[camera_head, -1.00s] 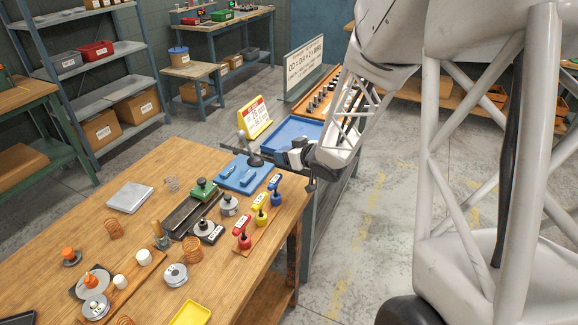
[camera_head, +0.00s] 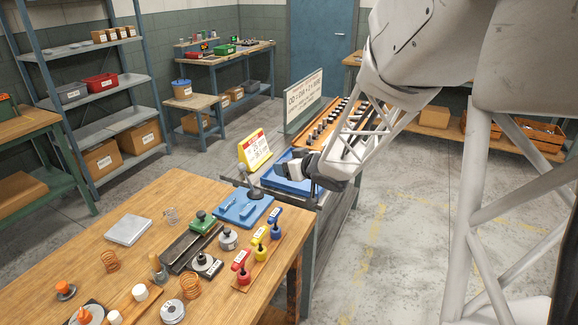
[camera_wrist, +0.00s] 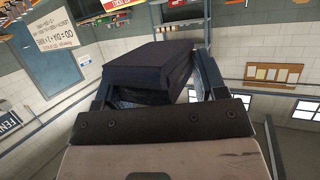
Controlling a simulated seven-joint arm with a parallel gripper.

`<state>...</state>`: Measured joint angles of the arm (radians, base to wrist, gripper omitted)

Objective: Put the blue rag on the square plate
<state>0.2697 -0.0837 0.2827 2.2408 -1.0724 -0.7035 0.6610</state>
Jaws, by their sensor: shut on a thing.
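My gripper (camera_wrist: 152,92) is shut on a dark navy folded block of cloth, the blue rag (camera_wrist: 150,66), which fills the space between the fingers in the wrist view. In the head view my gripper (camera_head: 288,168) is in the air by the blue tray, beyond the far right corner of the wooden bench. The rag is small and hard to make out there. The square plate (camera_head: 128,229) is a flat light grey slab lying on the left part of the bench. It is empty and well apart from my gripper.
A wire coil (camera_head: 171,216) is near the plate. A yellow sign (camera_head: 256,148) stands behind.

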